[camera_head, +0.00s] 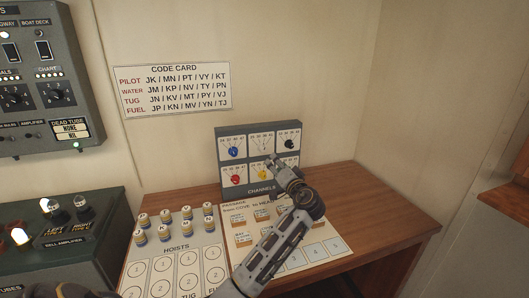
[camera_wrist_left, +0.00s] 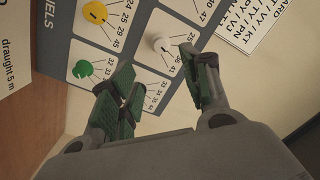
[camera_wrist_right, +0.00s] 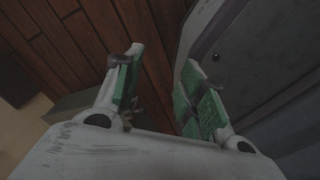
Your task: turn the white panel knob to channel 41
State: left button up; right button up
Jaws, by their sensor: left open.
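The grey channels panel (camera_head: 249,130) stands upright on the desk with several coloured knobs. The white knob (camera_wrist_left: 161,43) shows in the left wrist view, with small numbers beside it. I cannot read its setting for sure. My left gripper (camera_wrist_left: 160,72) is open and empty in front of the panel, its fingertips on either side of the white knob's card but apart from the knob. It also shows in the head view (camera_head: 276,163), over the panel's lower right. My right gripper (camera_wrist_right: 156,88) is open and empty, seen only in its own wrist view.
Near the white knob are a yellow knob (camera_wrist_left: 95,12) and a green knob (camera_wrist_left: 83,69). Blue (camera_head: 233,152), red (camera_head: 236,180) and black (camera_head: 290,145) knobs share the panel. The hoists board (camera_head: 180,250) with several pegs lies left of my arm.

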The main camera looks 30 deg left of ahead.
aim_at(264, 150)
pick_arm(q)
jog(key=p+x, duration=0.1)
jog(key=x, duration=1)
jog(key=shift+p, duration=0.3)
jog(key=shift+x, duration=0.95)
jog(key=shift+w, duration=0.1)
pick_arm(e)
jog(key=shift+s+a+r, duration=0.25)
jog(key=shift+a+r, duration=0.2)
jog(key=shift+a, duration=0.05)
jog(key=shift+s+a+r, duration=0.25)
jog(key=shift+a+r, duration=0.15)
jog(key=shift+a, duration=0.05)
